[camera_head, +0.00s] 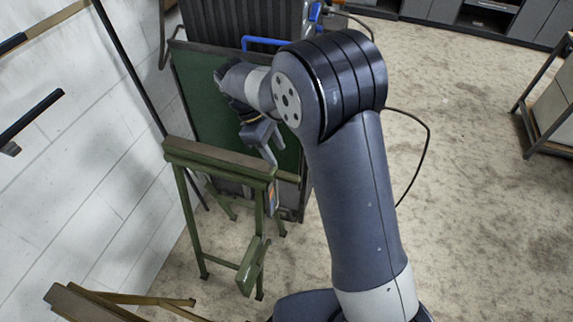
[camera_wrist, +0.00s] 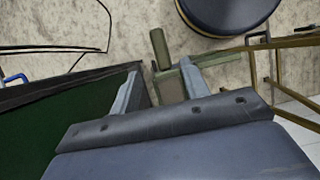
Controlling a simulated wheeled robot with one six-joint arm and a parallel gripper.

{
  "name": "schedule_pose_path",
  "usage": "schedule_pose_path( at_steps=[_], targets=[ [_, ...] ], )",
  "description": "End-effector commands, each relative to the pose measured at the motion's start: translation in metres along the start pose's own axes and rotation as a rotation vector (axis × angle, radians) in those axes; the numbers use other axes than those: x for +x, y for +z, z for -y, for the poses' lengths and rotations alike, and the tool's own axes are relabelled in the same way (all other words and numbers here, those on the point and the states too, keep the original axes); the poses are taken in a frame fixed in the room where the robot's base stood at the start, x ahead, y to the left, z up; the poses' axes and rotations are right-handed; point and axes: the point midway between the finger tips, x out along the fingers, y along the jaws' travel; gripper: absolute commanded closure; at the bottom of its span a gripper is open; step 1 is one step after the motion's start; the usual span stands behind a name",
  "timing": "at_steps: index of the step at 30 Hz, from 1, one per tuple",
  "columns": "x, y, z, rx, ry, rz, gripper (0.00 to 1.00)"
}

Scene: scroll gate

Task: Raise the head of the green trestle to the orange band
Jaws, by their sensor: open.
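The green trestle (camera_head: 218,158) stands at left centre in the head view, with a brown-topped head beam on green legs. A small orange and blue mark (camera_head: 272,194) shows on its right upright below the head. A green block (camera_head: 250,266) sits low on its right side. My gripper (camera_head: 268,148) is just behind the right end of the head, open and pointing down. In the wrist view the open fingers (camera_wrist: 160,69) have nothing visibly held between them. Green trestle parts (camera_wrist: 160,48) show beyond them. I cannot tell whether the gripper touches the trestle.
A dark green panel (camera_head: 195,88) stands close behind the trestle. A white block wall (camera_head: 70,160) runs along the left. A yellow-brown frame (camera_head: 130,298) is at the lower left. Open floor (camera_head: 470,190) lies to the right, with a shelf rack (camera_head: 550,110) at its edge.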

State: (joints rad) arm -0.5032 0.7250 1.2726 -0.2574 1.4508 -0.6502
Motion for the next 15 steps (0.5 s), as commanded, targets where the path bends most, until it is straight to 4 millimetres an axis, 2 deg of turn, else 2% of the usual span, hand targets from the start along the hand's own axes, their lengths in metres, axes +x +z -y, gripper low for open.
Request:
schedule_pose_path(
  at_steps=[3, 9, 15],
  targets=[
    [0.025, 0.001, 0.001, 0.0, -0.004, 0.003, 0.56],
    [0.062, 0.001, 0.001, 0.001, -0.003, 0.002, 0.56],
    [0.084, 0.001, 0.0, 0.002, -0.001, 0.001, 0.56]
  ],
)
